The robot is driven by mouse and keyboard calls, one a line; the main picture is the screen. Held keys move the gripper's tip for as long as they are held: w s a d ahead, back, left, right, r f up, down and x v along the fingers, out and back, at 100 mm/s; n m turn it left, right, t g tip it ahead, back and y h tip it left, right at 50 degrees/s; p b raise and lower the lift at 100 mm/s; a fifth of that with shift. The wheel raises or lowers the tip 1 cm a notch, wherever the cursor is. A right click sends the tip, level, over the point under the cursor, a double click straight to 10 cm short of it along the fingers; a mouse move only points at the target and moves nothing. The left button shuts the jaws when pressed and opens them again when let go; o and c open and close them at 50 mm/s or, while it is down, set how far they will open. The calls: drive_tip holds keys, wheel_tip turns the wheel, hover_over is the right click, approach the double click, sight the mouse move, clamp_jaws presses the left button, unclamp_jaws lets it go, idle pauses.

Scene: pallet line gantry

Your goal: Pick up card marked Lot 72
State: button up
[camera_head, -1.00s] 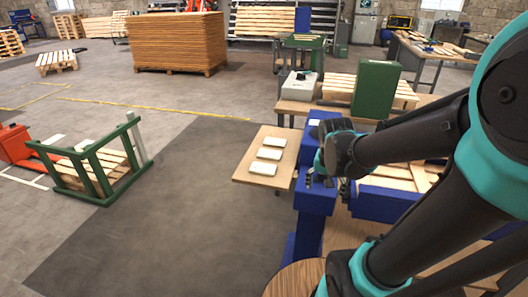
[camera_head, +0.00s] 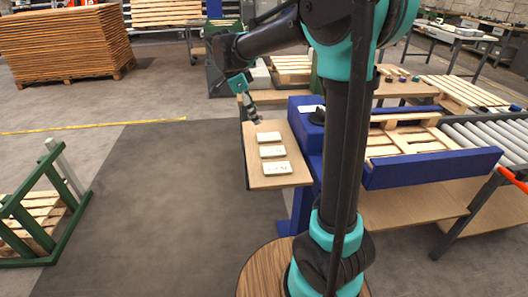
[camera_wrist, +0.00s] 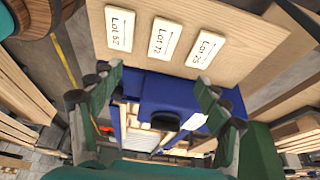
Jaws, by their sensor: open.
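The card marked Lot 72 (camera_wrist: 164,39) is a white block lying flat, the middle of three cards in the wrist view. It is also the middle card (camera_head: 272,151) in the head view. A card that reads like Lot 52 (camera_wrist: 120,27) is on its left, and one that reads like Lot 75 (camera_wrist: 205,49) is on its right. They lie apart on a light wooden board (camera_head: 258,178). My gripper (camera_wrist: 160,82) is open with nothing between its fingers. In the head view my gripper (camera_head: 250,108) is above the board's far end, apart from the cards.
A blue frame (camera_head: 410,169) with wooden slats stands right of the board, by a roller conveyor (camera_head: 490,135). A green-framed stand (camera_head: 45,215) is at the left. The dark floor left of the board is clear.

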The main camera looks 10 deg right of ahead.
approach(272, 150)
drive_tip(key=x, duration=0.2)
drive_tip(key=shift+s+d+f, duration=0.1)
drive_tip(key=shift+s+f, duration=0.2)
drive_tip(key=shift+x, duration=2.7)
drive_tip(key=shift+w, duration=0.2)
drive_tip(key=c, duration=1.2)
drive_tip(key=shift+r, duration=0.1)
